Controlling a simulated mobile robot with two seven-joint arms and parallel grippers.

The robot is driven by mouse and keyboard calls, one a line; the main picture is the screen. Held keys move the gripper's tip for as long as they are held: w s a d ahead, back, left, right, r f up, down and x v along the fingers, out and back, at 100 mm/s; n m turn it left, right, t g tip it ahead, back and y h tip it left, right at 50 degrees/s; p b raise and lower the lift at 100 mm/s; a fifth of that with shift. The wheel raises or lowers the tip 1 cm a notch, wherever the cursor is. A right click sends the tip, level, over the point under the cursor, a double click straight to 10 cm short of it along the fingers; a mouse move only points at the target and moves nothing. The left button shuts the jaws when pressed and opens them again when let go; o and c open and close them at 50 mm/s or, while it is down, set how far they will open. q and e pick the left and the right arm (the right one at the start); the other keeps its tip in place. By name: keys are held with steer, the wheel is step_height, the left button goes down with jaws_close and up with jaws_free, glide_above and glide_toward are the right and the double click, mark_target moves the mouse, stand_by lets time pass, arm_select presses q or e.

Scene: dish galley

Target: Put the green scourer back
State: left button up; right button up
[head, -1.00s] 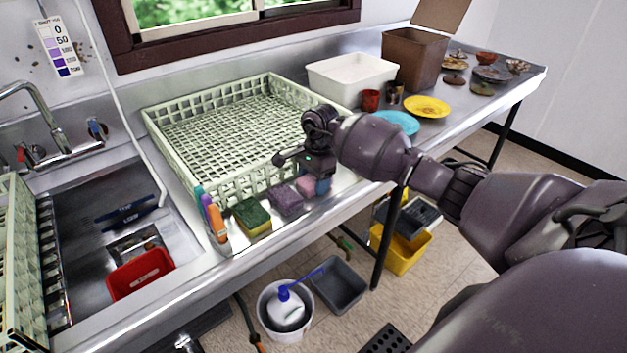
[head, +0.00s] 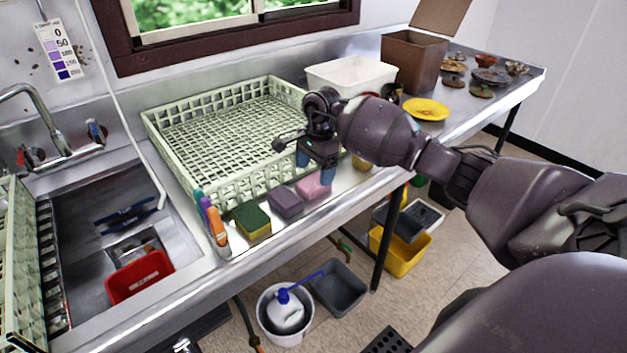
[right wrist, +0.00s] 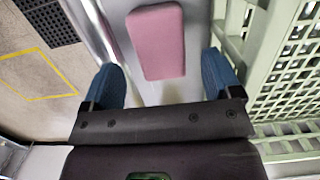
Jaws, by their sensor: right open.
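A sponge with a dark green scourer top and yellow base, the green scourer (head: 252,220), lies on the steel ledge in front of the pale green rack, in the head view. A purple sponge (head: 286,203) and a pink sponge (head: 313,187) lie to its right in a row. My right gripper (head: 316,165) is open and empty, above and just behind the pink sponge. In the right wrist view the pink sponge (right wrist: 156,41) lies ahead, between the lines of the blue fingers (right wrist: 163,78). The green scourer is not in that view. My left gripper is not in view.
The dish rack (head: 180,118) stands close behind the sponges. A yellow item (head: 361,163) is partly hidden by my right arm. The sink holds a red tub (head: 140,277). The counter's front edge is close.

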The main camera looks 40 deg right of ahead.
mark_target(317, 179)
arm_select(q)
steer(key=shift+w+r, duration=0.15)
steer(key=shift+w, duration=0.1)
arm_select(e)
step_height(317, 179, up, 7)
steer(key=shift+d+r, duration=0.15)
steer(key=shift+d, duration=0.25)
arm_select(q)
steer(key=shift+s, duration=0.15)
